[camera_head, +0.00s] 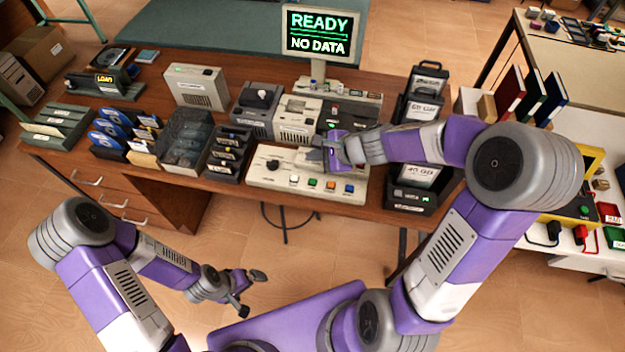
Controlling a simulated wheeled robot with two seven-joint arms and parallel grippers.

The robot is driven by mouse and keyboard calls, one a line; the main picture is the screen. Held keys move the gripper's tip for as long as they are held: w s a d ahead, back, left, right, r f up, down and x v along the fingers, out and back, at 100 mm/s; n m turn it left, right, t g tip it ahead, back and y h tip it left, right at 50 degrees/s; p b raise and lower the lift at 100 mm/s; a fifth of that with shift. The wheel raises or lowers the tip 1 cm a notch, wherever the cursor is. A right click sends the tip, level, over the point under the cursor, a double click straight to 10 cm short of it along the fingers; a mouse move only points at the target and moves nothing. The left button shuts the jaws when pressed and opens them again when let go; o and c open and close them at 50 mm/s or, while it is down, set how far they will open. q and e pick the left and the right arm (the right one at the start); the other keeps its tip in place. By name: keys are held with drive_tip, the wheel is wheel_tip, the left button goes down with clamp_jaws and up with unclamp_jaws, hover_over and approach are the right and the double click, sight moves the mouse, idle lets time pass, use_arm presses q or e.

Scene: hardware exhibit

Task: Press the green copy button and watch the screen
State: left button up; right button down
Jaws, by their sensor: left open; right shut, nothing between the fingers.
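The green copy button (312,183) sits in a row with a white, an orange and a blue button on the front of a cream control panel (262,180). The screen (319,34) at the back of the table reads "READY" and "NO DATA". My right gripper (317,155) is shut and empty, over the back part of the panel, behind the green button in the picture. I cannot tell whether it touches anything there. My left gripper (252,290) is open and empty, low in front of the table.
A black knob (273,165) stands at the panel's left. Beige and dark devices (297,125) stand behind it. A dark disk rack (228,150) is at the left and a black storage unit (412,195) at the right. The floor in front is clear.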

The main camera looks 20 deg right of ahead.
drive_tip(key=shift+f, duration=0.1)
drive_tip(key=b, duration=0.7)
hover_over(315, 182)
wheel_tip(315, 182, down, 7)
drive_tip(key=shift+s+f, duration=0.1)
drive_tip(key=shift+f, duration=0.1)
drive_tip(key=shift+f+b, duration=0.65)
drive_tip(key=shift+b, duration=0.05)
idle(0.9)
drive_tip(key=shift+f+b, duration=0.4)
drive_tip(key=shift+b, duration=0.05)
drive_tip(key=shift+f+b, duration=0.4)
drive_tip(key=shift+b, duration=0.05)
idle(0.5)
drive_tip(key=shift+r, duration=0.1)
drive_tip(key=shift+r+p, duration=0.75)
